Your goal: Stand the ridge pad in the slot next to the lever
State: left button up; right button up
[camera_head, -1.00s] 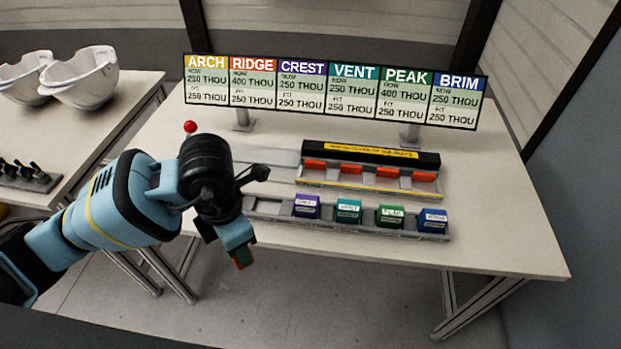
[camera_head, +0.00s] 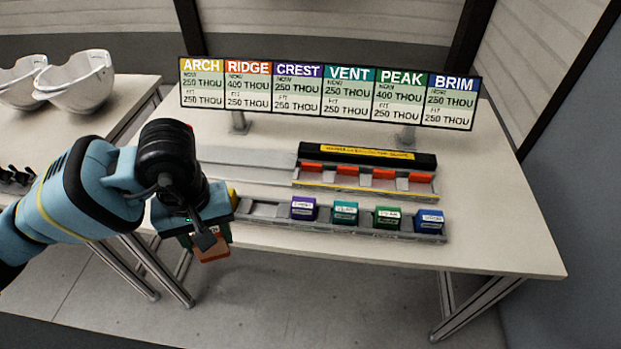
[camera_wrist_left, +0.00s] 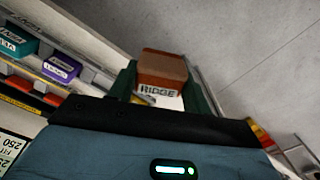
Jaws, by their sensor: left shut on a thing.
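My left gripper (camera_head: 207,240) is shut on the orange-brown ridge pad (camera_head: 211,252) and holds it in front of the table's near edge, left of the pad rack. In the left wrist view the ridge pad (camera_wrist_left: 163,68), its "RIDGE" label facing the camera, sits between the dark green fingers of the gripper (camera_wrist_left: 163,88). A small red bit, probably the lever's knob (camera_head: 190,125), shows behind my wrist; the rest of the lever is hidden. The slot beside it cannot be made out. My right gripper is not in view.
The grey rack (camera_head: 265,209) holds purple, teal, green and blue pads, with bare room left of the purple one. A yellow piece (camera_head: 233,197) shows beside my gripper. Behind stands a black-topped fixture (camera_head: 370,155) with red blocks. White helmet shells (camera_head: 80,85) stand far left.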

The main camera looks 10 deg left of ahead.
aim_at(310, 180)
jog(key=i+l+u, duration=0.15)
jog(key=l+u, duration=0.15)
jog(key=l, duration=0.4)
jog(key=l+u, duration=0.3)
jog(key=l, duration=0.35)
jog(key=i, duration=0.55)
